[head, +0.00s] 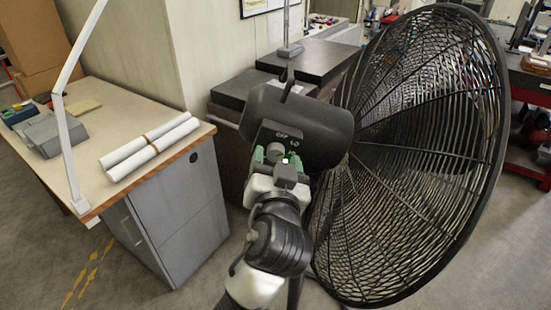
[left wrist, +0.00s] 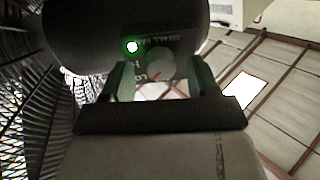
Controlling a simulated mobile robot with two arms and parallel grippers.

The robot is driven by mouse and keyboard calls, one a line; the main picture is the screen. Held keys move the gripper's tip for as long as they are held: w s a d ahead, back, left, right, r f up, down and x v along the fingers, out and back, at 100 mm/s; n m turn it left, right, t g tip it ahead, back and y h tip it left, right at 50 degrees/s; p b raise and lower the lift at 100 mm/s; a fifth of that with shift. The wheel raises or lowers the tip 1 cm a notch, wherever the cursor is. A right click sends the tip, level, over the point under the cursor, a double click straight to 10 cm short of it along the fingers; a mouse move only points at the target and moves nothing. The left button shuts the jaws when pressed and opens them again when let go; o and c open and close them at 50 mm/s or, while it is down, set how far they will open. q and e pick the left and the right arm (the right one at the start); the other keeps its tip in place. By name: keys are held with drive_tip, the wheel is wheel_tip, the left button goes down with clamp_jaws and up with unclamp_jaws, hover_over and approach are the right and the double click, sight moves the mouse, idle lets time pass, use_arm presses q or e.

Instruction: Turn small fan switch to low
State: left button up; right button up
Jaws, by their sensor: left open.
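The small fan (head: 420,160) has a large black wire cage and a dark motor housing (head: 315,125) behind it. A switch panel with white lettering sits on the housing. Its round grey knob (head: 274,150) also shows in the left wrist view (left wrist: 160,63), beside a lit green-white lamp (left wrist: 131,46). My left gripper (head: 271,157) is open at the panel, its green-tinted fingertips on either side of the knob. In the left wrist view the fingers (left wrist: 148,78) reach toward the knob; I cannot tell whether they touch it. The knob's pointer is not clear. My right gripper is out of view.
A desk (head: 140,120) with paper rolls (head: 150,147), a grey device (head: 55,135) and a white lamp arm (head: 68,130) stands to the left. Dark cabinets (head: 310,58) are behind the fan. The cage closely flanks my gripper on the right.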

use_arm(q)
drive_tip(key=s+b, duration=0.1)
drive_tip(key=s, duration=0.9)
drive_tip(key=shift+f, duration=0.25)
